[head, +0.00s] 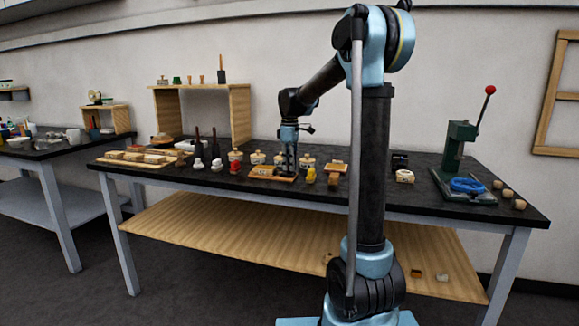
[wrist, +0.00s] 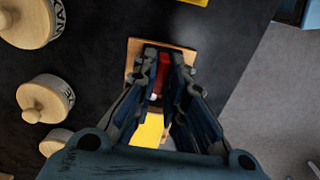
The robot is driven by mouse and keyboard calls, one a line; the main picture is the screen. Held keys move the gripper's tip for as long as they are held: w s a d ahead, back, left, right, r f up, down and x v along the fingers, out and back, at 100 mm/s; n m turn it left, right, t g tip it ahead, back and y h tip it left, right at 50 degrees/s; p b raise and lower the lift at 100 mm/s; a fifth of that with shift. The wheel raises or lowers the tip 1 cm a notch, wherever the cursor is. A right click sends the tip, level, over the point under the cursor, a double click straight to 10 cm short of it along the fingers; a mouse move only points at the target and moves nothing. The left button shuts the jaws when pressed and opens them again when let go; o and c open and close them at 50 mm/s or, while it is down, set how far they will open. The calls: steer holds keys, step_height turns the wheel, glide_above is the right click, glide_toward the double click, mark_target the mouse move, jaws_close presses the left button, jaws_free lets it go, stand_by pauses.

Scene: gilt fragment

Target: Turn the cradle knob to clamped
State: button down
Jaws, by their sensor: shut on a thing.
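The cradle (head: 262,174) is a small wooden board near the front edge of the dark workbench; its edge also shows in the wrist view (wrist: 133,58) around my fingertips. My gripper (head: 287,172) points down over the right part of this board. In the wrist view my gripper (wrist: 164,65) has its fingers close together around a narrow red part (wrist: 163,84), which appears to be the cradle knob. The fingers hide most of it, so its turn position cannot be read. A yellow surface (wrist: 148,130) shows below the fingers.
Round lidded wooden jars (wrist: 45,98) stand to the left in the wrist view. In the head view a yellow item (head: 311,175) is close right of my gripper. Dark bottles (head: 215,150) stand left, and a green press (head: 458,150) stands far right.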

steer(key=shift+w+d, duration=0.1)
steer(key=shift+w, duration=0.05)
stand_by(0.3)
steer(key=c, duration=1.6)
jaws_free()
steer(key=shift+c, duration=0.2)
steer(key=shift+r, duration=0.1)
step_height(320, 180, up, 12)
steer(key=s+d+f+m+t, duration=0.1)
steer(key=s+d+f+m, duration=0.3)
steer(key=s, duration=0.6)
steer(key=s+d+f+m, duration=0.3)
steer(key=s+d+f, duration=0.3)
steer(key=s, duration=0.5)
steer(key=s+d+f+m, duration=0.2)
steer(key=s+f+m, duration=0.1)
steer(key=s+f, duration=0.5)
steer(key=s+d+f+m+t, duration=0.1)
steer(key=s+f+m, duration=0.2)
steer(key=s+f, duration=0.5)
step_height(320, 180, down, 2)
steer(key=shift+s+d+f+m, duration=0.2)
steer(key=shift+d+m, duration=0.1)
steer(key=shift+d, duration=0.1)
